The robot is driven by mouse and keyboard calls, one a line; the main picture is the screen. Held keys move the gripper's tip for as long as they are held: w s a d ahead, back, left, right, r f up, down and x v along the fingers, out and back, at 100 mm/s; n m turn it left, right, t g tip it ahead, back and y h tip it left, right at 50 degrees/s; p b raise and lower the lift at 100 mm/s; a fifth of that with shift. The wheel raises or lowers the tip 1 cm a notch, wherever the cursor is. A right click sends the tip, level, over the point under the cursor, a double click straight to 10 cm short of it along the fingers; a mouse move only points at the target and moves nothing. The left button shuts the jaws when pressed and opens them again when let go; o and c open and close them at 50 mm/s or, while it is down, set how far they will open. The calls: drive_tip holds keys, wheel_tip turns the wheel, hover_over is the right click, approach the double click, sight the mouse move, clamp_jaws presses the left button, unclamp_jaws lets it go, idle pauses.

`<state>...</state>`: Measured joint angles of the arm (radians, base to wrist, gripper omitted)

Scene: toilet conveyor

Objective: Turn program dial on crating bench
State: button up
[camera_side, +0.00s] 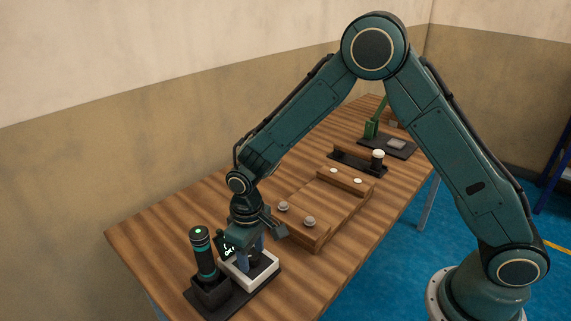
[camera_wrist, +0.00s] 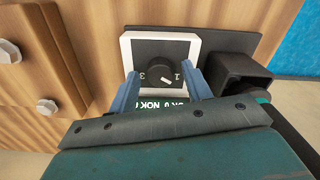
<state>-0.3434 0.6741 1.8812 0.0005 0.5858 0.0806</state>
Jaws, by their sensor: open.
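The program dial (camera_wrist: 161,70) is a round black knob on a dark panel in a white-framed box (camera_wrist: 127,52). Its white pointer mark slants toward the lower right, with a "3" printed at left and a "1" at right. My gripper (camera_wrist: 163,76) is open, with one blue finger on either side of the dial; whether they touch it I cannot tell. In the side view, my gripper (camera_side: 254,250) points down over the white box (camera_side: 262,280), and the dial is hidden.
A dark cylinder (camera_side: 203,254) with a green light stands in a black holder (camera_side: 210,292) close beside the box. A wooden fixture (camera_side: 318,235) with round knobs lies behind. Farther back are a black tray (camera_side: 345,163) and a green device (camera_side: 371,128) on the bench.

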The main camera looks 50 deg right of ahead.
drive_tip(key=c, duration=1)
drive_tip(key=shift+m, duration=0.4)
drive_tip(key=m, duration=1.1)
drive_tip(key=o, duration=1)
